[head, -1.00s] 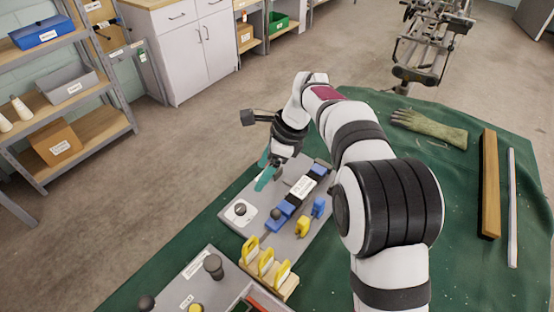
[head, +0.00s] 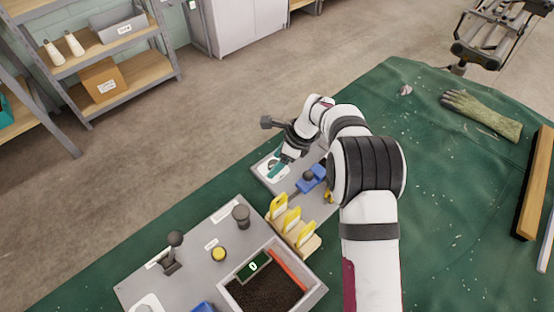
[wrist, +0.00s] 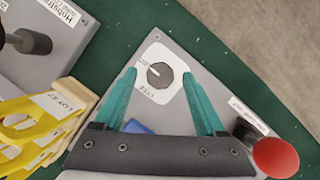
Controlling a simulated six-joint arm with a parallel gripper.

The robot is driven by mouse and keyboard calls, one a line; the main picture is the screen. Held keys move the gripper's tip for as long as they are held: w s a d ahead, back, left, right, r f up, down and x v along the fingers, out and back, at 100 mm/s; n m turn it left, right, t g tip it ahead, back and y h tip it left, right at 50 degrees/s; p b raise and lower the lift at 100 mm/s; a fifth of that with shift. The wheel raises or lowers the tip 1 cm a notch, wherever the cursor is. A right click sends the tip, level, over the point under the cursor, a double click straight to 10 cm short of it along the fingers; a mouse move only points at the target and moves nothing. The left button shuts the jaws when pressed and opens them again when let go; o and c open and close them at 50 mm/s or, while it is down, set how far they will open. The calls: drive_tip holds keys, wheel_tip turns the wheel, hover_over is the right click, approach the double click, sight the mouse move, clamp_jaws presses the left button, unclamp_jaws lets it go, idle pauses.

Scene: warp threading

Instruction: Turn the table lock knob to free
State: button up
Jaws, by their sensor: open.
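A round dark knob (wrist: 159,75) with a pale pointer line sits on a white plate (wrist: 152,55) on a grey panel. The print on the plate is too small to read. In the wrist view my gripper (wrist: 159,79) is open, its two teal fingers on either side of the knob, with gaps to both. I cannot tell how high the fingertips are above the panel. In the head view the teal fingers of my gripper (head: 279,167) are over the white plate (head: 265,168), partly hiding the knob.
A red ball handle (wrist: 275,157) stands close to the right finger. Yellow pieces in a wooden rack (wrist: 62,110) lie to the left; the rack (head: 300,240) also shows in the head view. A dark cylindrical knob (head: 240,214) and a black lever (head: 173,248) stand on the nearer panel.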

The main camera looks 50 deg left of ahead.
clamp_jaws()
idle(0.3)
drive_tip(key=n, duration=0.2)
drive_tip(key=n+g+h, duration=0.1)
drive_tip(key=n, duration=0.1)
drive_tip(key=shift+w+a+n, duration=0.15)
drive_tip(key=shift+a+n, duration=0.05)
drive_tip(key=shift+n, duration=0.1)
drive_tip(key=shift+a+n+g+h, duration=0.15)
drive_tip(key=shift+n+h, duration=0.3)
drive_tip(key=shift+n, duration=0.6)
drive_tip(key=shift+d+n+g+h, duration=0.1)
drive_tip(key=shift+n+g+h, duration=0.25)
drive_tip(key=shift+n, duration=0.7)
unclamp_jaws()
